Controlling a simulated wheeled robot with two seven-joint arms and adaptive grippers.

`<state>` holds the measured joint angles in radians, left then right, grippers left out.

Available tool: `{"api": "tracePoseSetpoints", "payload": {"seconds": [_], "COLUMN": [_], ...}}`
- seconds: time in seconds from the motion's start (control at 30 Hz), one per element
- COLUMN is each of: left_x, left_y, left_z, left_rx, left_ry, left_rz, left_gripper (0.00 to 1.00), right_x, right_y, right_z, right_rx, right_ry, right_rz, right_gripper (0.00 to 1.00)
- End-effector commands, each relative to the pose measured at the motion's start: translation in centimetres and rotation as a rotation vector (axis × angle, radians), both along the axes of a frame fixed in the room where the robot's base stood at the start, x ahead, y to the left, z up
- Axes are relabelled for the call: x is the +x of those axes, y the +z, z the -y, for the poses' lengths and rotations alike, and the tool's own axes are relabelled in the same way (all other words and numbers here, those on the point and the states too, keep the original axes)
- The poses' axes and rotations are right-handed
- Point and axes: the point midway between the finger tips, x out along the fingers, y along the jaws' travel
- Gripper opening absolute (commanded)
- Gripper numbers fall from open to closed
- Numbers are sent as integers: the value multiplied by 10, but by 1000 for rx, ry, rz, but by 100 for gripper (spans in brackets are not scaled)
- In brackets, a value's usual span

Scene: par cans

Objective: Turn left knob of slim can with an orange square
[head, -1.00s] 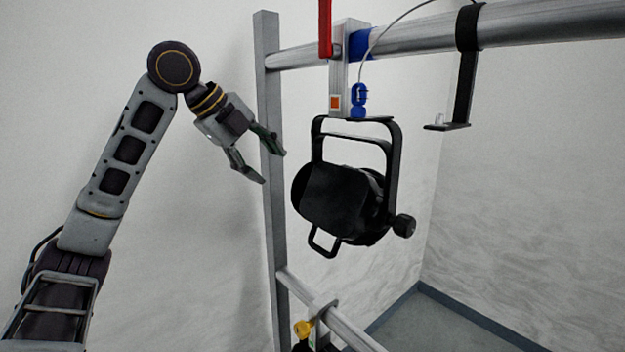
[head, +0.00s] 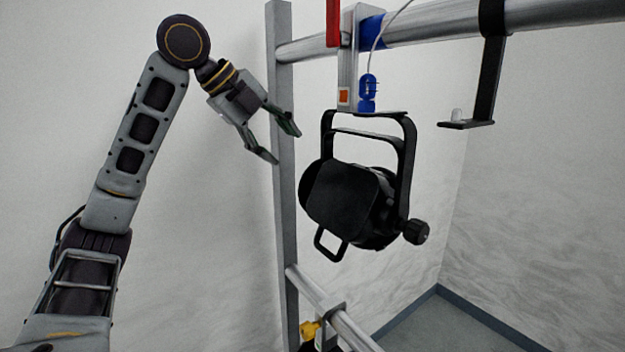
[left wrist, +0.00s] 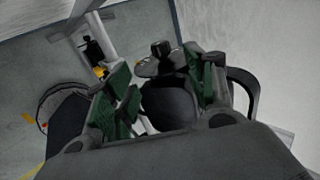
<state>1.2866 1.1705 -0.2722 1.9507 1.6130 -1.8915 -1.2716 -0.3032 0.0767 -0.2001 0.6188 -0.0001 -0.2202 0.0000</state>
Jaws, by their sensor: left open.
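The slim black can (head: 345,200) hangs by its yoke from a silver clamp with an orange square (head: 344,97). A black knob (head: 416,232) shows on its right side in the head view; its left-side knob is hidden there. My left gripper (head: 286,146) is open and empty, left of the can and in front of the upright post, with a gap to the can in the picture. In the left wrist view, the green-padded fingers of my left gripper (left wrist: 165,88) are apart, with dark round parts visible between and beyond them. I cannot tell which part is the knob. My right gripper is not in view.
A silver upright post (head: 282,200) stands behind my left gripper. An upper rail (head: 430,30) carries the clamp, a red strap (head: 333,22), a blue fitting (head: 368,90) and a black hanging bracket (head: 490,80). A lower rail (head: 335,310) has a yellow-handled clamp (head: 310,330).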

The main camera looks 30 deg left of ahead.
Motion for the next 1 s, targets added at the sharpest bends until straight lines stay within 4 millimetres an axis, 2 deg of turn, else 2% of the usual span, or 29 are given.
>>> {"api": "tracePoseSetpoints", "payload": {"seconds": [0.27, 1.0], "left_x": [13, 71], "left_y": [-18, -88], "left_z": [6, 29], "left_rx": [0, 1], "left_ry": [-1, -1], "left_rz": [-3, -2], "left_gripper": [55, 55], "right_x": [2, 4], "right_y": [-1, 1], "right_z": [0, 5], "right_rx": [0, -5], "right_ry": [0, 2], "right_rz": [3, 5], "right_gripper": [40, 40]}}
